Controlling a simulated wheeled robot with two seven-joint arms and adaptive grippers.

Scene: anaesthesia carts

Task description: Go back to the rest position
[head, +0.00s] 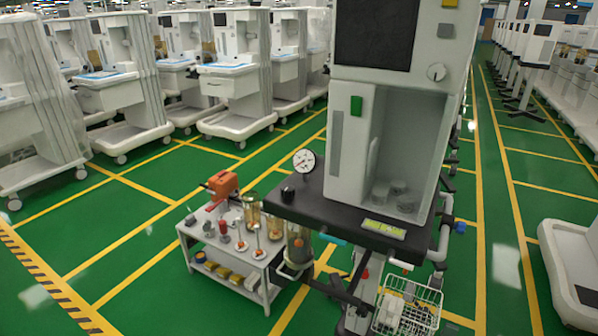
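Neither of my grippers shows in the head view, and no part of my arms can be made out. The nearest anaesthesia cart (350,150) stands upright right of the middle, with a dark screen (376,34) at the top and a black worktop (318,205). A round gauge (304,160) stands at the worktop's left end. A green-and-yellow label (384,229) lies on its front edge.
A small grey trolley (262,262) left of the cart holds an orange device (222,185) and several jars. A wire basket (432,299) hangs low at the cart's front. Rows of carts (228,80) stand behind. Green floor (160,285) is clear at front left.

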